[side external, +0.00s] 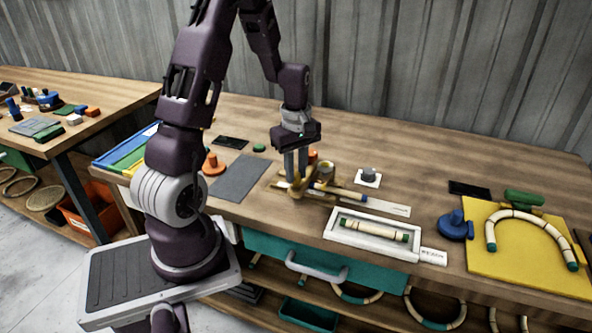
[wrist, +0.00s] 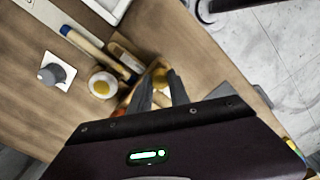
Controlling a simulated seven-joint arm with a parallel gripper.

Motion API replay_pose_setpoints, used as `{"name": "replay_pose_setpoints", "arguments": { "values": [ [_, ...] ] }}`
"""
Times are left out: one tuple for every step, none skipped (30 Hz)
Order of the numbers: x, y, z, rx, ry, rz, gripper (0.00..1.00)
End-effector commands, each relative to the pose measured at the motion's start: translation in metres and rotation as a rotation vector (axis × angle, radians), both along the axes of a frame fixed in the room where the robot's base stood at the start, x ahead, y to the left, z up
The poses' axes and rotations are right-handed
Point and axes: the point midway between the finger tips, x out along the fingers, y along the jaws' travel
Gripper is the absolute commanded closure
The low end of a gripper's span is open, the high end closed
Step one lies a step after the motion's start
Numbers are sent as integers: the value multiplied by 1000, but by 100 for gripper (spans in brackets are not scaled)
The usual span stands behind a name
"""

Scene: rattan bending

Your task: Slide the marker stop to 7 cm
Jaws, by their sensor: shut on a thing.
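My gripper (side external: 297,178) points down at the wooden jig (side external: 323,195) in the middle of the table. Its fingers are shut on a small mustard-yellow piece, seen between the fingertips in the wrist view (wrist: 160,75); it seems to be the marker stop, but the fingers partly hide it. A pale rod with a blue end (wrist: 83,43) lies along the jig beside the fingers. A pale scale strip (side external: 388,207) extends to the right of the jig. Its markings are too small to read, so I cannot tell the stop's position in centimetres.
A grey knob on a white square (side external: 368,175) stands behind the jig. A white tray (side external: 334,236) with a rattan piece lies in front. A yellow board (side external: 497,262) with a bent rattan arch and a blue clamp (side external: 455,227) are at right. A grey mat (side external: 240,178) lies left.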

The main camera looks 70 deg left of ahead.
Motion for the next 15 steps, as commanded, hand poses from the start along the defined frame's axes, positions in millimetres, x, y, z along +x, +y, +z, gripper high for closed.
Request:
{"name": "replay_pose_setpoints", "arguments": {
  "values": [
    [1,0,1,0,-2,0,100],
    [1,0,1,0,-2,0,100],
    [1,0,1,0,-2,0,100],
    [1,0,1,0,-2,0,100],
    [1,0,1,0,-2,0,100],
    [0,0,1,0,-2,0,100],
    [-1,2,1,0,-2,1,100],
    [-3,4,1,0,-2,3,100],
    [-8,9,1,0,-1,5,100],
    [-11,12,1,0,-1,6,100],
    [-14,15,1,1,-2,5,100],
    [-17,18,1,1,-2,6,100],
    [-19,20,1,1,-2,4,100],
    [-20,21,1,1,-2,2,100],
    [-20,21,1,1,-3,1,100]
  ]
}}
